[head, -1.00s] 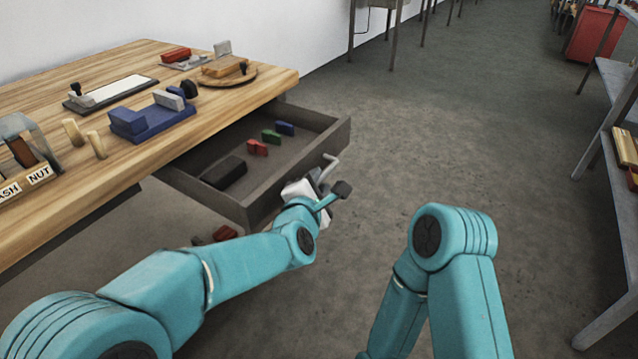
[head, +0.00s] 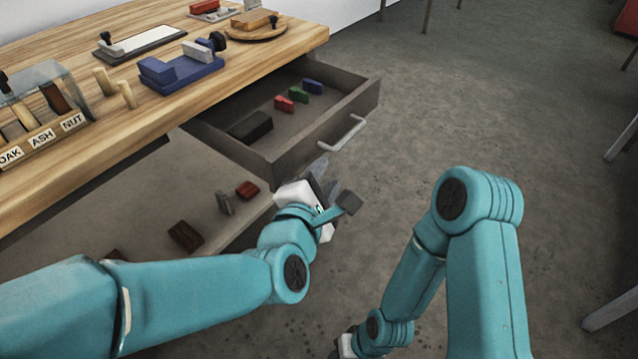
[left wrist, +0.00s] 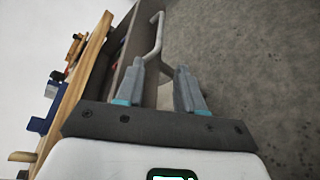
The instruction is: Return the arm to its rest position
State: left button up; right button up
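My left arm is teal and reaches in from the left in the head view. Its white and grey gripper (head: 320,168) is just below and in front of the open drawer's handle (head: 346,133), apart from it. In the left wrist view the two fingers of the gripper (left wrist: 161,66) are spread with nothing between them, and the bent handle (left wrist: 158,36) lies beyond their tips. My right arm is folded at the right of the head view. Only part of its gripper (head: 346,346) shows at the bottom edge, too little to tell its state.
The grey drawer (head: 320,136) stands open under the wooden table (head: 215,92), holding small coloured blocks and a black block (head: 250,127). Below, a shelf (head: 195,180) carries dark red pieces (head: 186,236). The floor to the right is clear; shelving legs stand at the far right.

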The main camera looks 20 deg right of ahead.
pick_arm(q)
jog(key=shift+v, duration=1.2)
jog(key=shift+f, duration=0.15)
jog(key=a+f+m+g+y, duration=0.2)
jog(key=a+f+m+g, duration=0.3)
jog(key=f, duration=0.6)
jog(key=a+f+m+y, duration=0.2)
jog(key=a+f, duration=0.5)
jog(key=f, duration=0.5)
jog(key=s+a+f+m+g, duration=0.4)
jog(key=s+a+f+m, duration=0.1)
jog(key=s+f, duration=0.4)
jog(key=s+a+f+m+g, duration=0.4)
jog(key=s+a+f, duration=0.2)
jog(key=s+f, duration=0.25)
notch_tip(320, 180, up, 27)
jog(key=p, duration=2.6)
jog(key=shift+w+d+p, duration=0.3)
jog(key=shift+d, duration=0.05)
